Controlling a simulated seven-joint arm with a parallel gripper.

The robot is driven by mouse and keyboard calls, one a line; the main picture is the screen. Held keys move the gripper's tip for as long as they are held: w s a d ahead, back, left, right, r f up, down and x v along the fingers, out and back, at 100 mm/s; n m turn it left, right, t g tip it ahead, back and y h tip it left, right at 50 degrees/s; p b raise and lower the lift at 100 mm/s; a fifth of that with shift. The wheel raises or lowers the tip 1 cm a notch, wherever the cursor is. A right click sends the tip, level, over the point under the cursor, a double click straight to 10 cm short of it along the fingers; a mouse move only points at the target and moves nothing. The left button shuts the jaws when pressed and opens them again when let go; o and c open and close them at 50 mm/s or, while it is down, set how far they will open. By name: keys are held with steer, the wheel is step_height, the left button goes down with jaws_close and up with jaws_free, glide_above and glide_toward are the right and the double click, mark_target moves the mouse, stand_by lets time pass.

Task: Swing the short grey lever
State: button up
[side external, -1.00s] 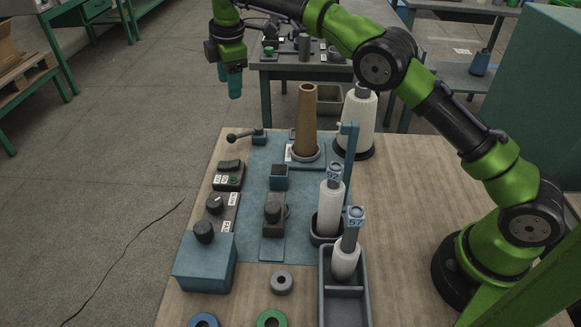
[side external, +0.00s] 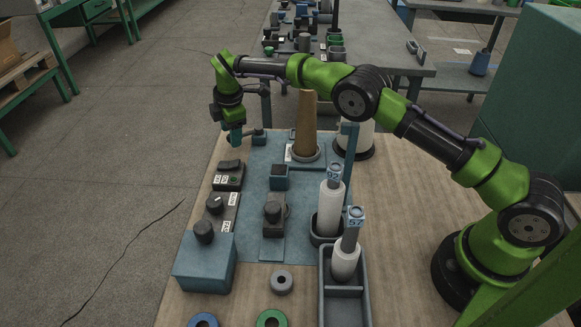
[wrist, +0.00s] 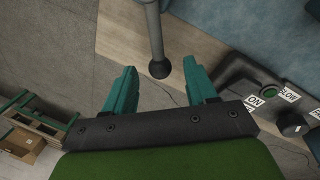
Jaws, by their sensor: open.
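The short grey lever (wrist: 152,30) shows in the wrist view as a grey rod ending in a dark ball knob (wrist: 159,69). The knob appears between my two teal fingertips, with a gap on each side; no contact shows. In the side view the lever's base (side external: 259,136) sits at the far left corner of the blue plate, and my gripper (side external: 236,138) hides the knob end. My gripper is open and empty, pointing down at the lever's free end. It also shows in the wrist view (wrist: 160,75). How far its tips are above the knob is hard to tell.
A switch box (side external: 229,176) with labels and a dial box (side external: 221,210) lie nearer along the left edge. Left of the table is open floor.

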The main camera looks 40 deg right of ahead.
steer(key=shift+w+f, duration=0.1)
steer(key=shift+f, duration=0.55)
jaws_close()
